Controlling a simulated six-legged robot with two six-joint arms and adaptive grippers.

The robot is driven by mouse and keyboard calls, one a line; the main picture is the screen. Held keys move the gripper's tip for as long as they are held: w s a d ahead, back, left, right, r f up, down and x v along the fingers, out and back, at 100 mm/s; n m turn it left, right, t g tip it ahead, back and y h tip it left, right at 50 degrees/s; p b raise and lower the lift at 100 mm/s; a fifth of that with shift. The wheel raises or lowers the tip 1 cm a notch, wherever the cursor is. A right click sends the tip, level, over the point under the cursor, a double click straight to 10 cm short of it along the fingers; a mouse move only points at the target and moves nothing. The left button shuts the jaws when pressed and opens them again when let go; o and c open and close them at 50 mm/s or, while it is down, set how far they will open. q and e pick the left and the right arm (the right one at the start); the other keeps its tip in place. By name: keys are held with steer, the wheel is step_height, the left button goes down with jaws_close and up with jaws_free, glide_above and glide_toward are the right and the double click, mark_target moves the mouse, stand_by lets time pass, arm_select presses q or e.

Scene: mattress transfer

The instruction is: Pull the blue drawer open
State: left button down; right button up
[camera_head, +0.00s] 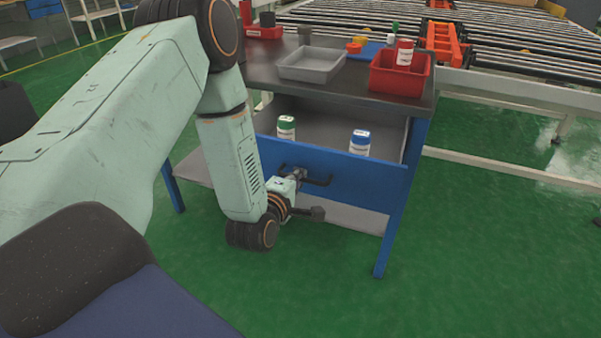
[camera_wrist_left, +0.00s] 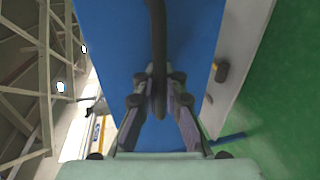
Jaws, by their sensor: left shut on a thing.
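The blue drawer (camera_head: 345,180) stands out from under the dark-topped table, and its grey inside shows behind the blue front. A bottle with a green cap (camera_head: 286,127) and a bottle with a blue cap (camera_head: 360,142) stand inside it. The dark bar handle (camera_head: 320,181) is on the drawer front. My left gripper (camera_head: 297,176) is at the handle and shut on it, partly hidden by its own wrist. In the left wrist view, the handle (camera_wrist_left: 156,35) runs between the two fingers (camera_wrist_left: 159,88), against the blue front (camera_wrist_left: 110,35). My right gripper is not in view.
A roller conveyor (camera_head: 510,55) runs behind. Green floor (camera_head: 480,240) is clear in front and to the right.

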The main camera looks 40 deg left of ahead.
arm_select(q)
steer(key=shift+s+r, duration=0.15)
steer(key=shift+s, duration=0.05)
stand_by(0.3)
steer(key=c, duration=1.7)
jaws_free()
steer(key=shift+d, duration=0.1)
steer(key=shift+c, duration=0.2)
steer(key=shift+s, duration=0.1)
steer(key=v, duration=1.2)
